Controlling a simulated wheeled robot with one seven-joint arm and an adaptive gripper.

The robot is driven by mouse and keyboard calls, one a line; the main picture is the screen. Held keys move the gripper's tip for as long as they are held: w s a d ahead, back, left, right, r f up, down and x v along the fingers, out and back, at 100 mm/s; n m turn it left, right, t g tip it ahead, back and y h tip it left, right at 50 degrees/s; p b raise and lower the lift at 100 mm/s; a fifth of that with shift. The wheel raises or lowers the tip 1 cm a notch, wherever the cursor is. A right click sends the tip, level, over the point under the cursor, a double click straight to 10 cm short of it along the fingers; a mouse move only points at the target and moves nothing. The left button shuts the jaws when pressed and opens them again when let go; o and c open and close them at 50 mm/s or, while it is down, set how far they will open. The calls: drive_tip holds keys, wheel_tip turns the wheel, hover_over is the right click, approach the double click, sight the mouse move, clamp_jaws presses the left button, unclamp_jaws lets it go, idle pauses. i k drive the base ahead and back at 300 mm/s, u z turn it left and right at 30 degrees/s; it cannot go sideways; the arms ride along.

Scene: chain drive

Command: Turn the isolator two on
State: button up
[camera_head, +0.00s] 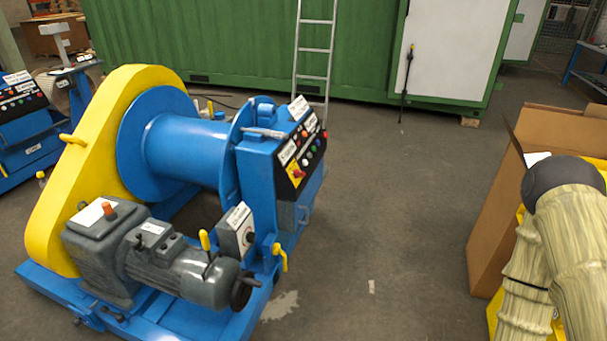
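A blue winch machine with a yellow chain guard (95,150) stands on the floor at left. A small grey switch box (237,234) with a dark round knob and a white label sits on its near right side. A black control panel (301,150) with coloured buttons and several white labels tops the blue cabinet. The label writing is too small to read, so I cannot tell which part is isolator two, nor its switch position. My gripper is not in view.
A second blue machine with a similar panel (20,93) stands at the far left. A cardboard box (497,205) and a beige ribbed sleeve (570,230) fill the right side. A ladder (314,50) leans on the green container (210,40). The middle floor is clear.

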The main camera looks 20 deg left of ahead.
sight(297, 173)
drive_tip(key=u, duration=0.7)
drive_tip(key=i, duration=0.85)
drive_tip(key=u, duration=0.45)
